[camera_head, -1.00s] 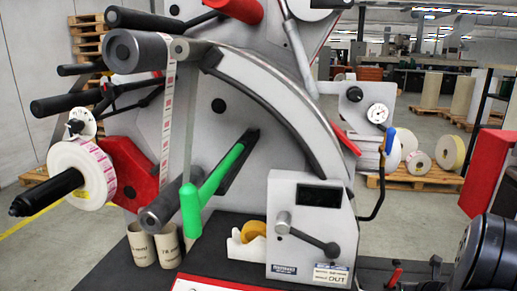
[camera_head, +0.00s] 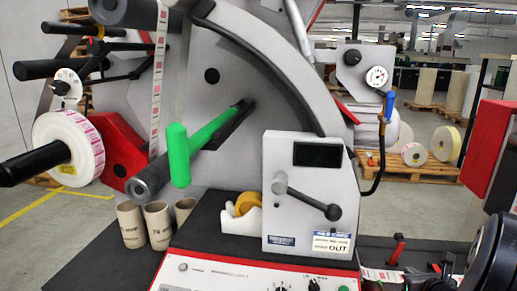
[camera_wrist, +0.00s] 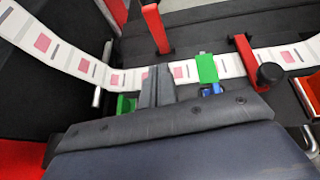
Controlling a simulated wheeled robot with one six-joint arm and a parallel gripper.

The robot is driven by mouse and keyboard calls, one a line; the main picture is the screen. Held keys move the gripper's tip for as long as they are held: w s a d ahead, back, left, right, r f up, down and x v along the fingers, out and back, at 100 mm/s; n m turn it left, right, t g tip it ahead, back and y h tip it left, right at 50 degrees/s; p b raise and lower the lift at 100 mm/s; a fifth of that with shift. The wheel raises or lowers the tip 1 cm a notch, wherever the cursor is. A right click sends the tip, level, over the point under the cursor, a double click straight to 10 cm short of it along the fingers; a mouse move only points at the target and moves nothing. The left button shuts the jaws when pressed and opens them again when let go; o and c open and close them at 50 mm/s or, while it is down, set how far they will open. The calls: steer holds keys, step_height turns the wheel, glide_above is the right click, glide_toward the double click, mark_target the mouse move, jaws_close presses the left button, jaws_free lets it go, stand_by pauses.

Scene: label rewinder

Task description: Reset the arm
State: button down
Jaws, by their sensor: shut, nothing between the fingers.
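My gripper (camera_wrist: 155,85) shows in the wrist view as grey fingers close together, with nothing held. It is over the label strip (camera_wrist: 85,67), white with pink squares, covering a short stretch of it; I cannot tell whether they touch. In the head view, a lever arm with a green upright handle (camera_head: 178,155) comes out of a black slot in the grey label rewinder (camera_head: 225,75). My gripper is not near this handle in the head view; I cannot see the gripper there.
In the wrist view, two red posts (camera_wrist: 155,28) and a black knob (camera_wrist: 270,75) stand close by the strip. In the head view, a grey box with a crank (camera_head: 308,195), a tape dispenser (camera_head: 243,213) and cardboard cores (camera_head: 130,225) sit on the dark bench.

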steer(key=shift+s+a+f+t+b, duration=0.1)
steer(key=shift+s+f+t+b, duration=0.3)
steer(key=shift+b, duration=1.1)
steer(key=shift+s+a+f+t+b, duration=0.15)
steer(key=shift+f+t+b, duration=0.55)
steer(key=shift+b, duration=0.8)
steer(key=shift+s+d+f+t+b, duration=0.1)
steer(key=shift+s+f+t+b, duration=0.2)
steer(key=shift+f+b, duration=0.85)
steer(key=shift+r+h+b, duration=0.2)
steer(key=shift+h+b, duration=0.1)
steer(key=shift+b, duration=0.8)
steer(key=shift+t, duration=0.3)
steer(key=shift+a+r, duration=0.1)
steer(key=shift+a, duration=0.05)
